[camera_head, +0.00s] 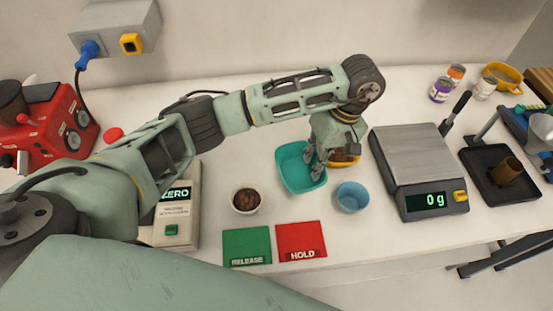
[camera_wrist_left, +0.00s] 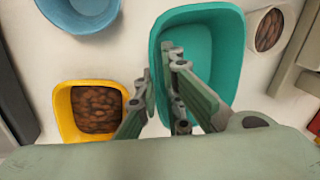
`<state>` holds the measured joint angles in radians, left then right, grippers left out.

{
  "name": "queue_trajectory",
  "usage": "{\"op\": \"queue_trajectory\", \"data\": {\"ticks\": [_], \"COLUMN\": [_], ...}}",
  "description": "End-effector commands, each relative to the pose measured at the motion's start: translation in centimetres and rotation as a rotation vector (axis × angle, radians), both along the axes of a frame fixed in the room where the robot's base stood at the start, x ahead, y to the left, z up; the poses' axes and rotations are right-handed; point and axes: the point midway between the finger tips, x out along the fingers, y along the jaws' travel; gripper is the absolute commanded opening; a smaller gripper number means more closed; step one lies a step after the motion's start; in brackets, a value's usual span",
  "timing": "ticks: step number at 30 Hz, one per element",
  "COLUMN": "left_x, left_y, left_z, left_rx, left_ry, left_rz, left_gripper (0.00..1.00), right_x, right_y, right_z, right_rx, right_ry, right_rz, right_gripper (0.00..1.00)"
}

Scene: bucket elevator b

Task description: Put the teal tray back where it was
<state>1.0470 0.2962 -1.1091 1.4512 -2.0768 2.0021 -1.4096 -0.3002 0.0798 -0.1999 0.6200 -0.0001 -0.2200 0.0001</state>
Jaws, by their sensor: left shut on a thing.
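The teal tray (camera_head: 290,170) is on the white table's middle, looking empty; it also shows in the left wrist view (camera_wrist_left: 215,50). My left gripper (camera_head: 317,173) reaches down over its right side in the head view. In the left wrist view my left gripper (camera_wrist_left: 160,85) is shut on the tray's side wall, one finger inside and one outside. I cannot tell whether the tray touches the table. My right gripper is not in view.
A yellow bowl of brown beans (camera_wrist_left: 63,114) and a blue bowl (camera_head: 352,197) stand close by. A small cup (camera_head: 245,201) with brown contents is left of the tray. Green (camera_head: 246,245) and red (camera_head: 301,241) pads lie in front. A scale (camera_head: 410,155) reads 0 g.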

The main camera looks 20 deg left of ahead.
Motion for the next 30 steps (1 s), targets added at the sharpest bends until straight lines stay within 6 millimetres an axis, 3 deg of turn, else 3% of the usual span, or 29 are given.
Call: {"op": "queue_trajectory", "data": {"ticks": [4,10,14,24,30], "left_x": [0.4,-0.1,-0.3,0.2,0.4], "left_y": [2.5,4.6,6.6,14.0,16.0], "left_z": [3.8,6.1,5.3,1.1,-0.4], "left_rx": [0.012,0.020,0.019,0.021,0.020], "left_ry": [-0.009,0.010,0.020,0.019,0.016], "left_rz": [-0.100,-0.181,-0.191,-0.188,-0.192], "left_gripper": [0.00,0.00,0.00,0.00,0.00], "right_x": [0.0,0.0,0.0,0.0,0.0], "right_y": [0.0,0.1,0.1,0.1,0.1], "right_z": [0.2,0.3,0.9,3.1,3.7], "right_rx": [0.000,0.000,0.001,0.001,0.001], "right_ry": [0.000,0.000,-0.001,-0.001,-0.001], "right_rz": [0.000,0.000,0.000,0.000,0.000], "right_gripper": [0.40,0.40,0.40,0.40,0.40]}}
